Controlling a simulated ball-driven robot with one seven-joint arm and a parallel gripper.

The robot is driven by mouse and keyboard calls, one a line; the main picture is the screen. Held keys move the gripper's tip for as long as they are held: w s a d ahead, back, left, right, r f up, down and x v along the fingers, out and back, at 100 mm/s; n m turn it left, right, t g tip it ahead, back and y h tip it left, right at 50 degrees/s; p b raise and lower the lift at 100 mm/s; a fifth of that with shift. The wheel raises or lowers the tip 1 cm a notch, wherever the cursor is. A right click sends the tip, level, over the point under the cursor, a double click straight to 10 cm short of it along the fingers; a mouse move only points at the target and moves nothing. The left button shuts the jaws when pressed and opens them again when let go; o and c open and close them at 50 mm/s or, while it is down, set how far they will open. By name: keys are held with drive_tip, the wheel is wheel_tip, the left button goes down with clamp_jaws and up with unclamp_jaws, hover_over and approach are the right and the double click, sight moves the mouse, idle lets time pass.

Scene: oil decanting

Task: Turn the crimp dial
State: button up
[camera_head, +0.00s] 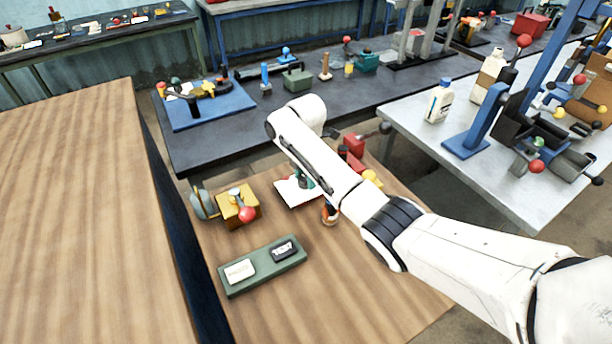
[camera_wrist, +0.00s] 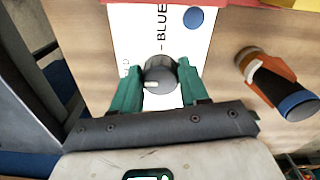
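The crimp dial (camera_wrist: 160,77) is a dark round knob with a pale mark on its lower left edge. It sits on a white panel (camera_wrist: 190,45) with the word BLUE and a blue dot printed beyond it. My gripper (camera_wrist: 161,72) has its green fingers on both sides of the dial, and they appear to touch it. In the head view my gripper (camera_head: 303,182) is low over the white panel (camera_head: 285,192), mostly behind my arm. The dial is hidden there.
An orange and black tool with a blue end (camera_wrist: 278,84) lies close right of my gripper. A yellow block device with a red knob (camera_head: 238,206) stands to the left. A green tray (camera_head: 262,266) lies in front. Red and yellow parts (camera_head: 356,148) stand behind my arm.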

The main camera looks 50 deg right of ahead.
sight(306, 177)
drive_tip(key=o, duration=0.4)
drive_tip(key=shift+o, duration=0.2)
drive_tip(key=shift+r, duration=0.1)
wheel_tip(306, 177, up, 11)
drive_tip(key=shift+f, duration=0.25)
idle(0.6)
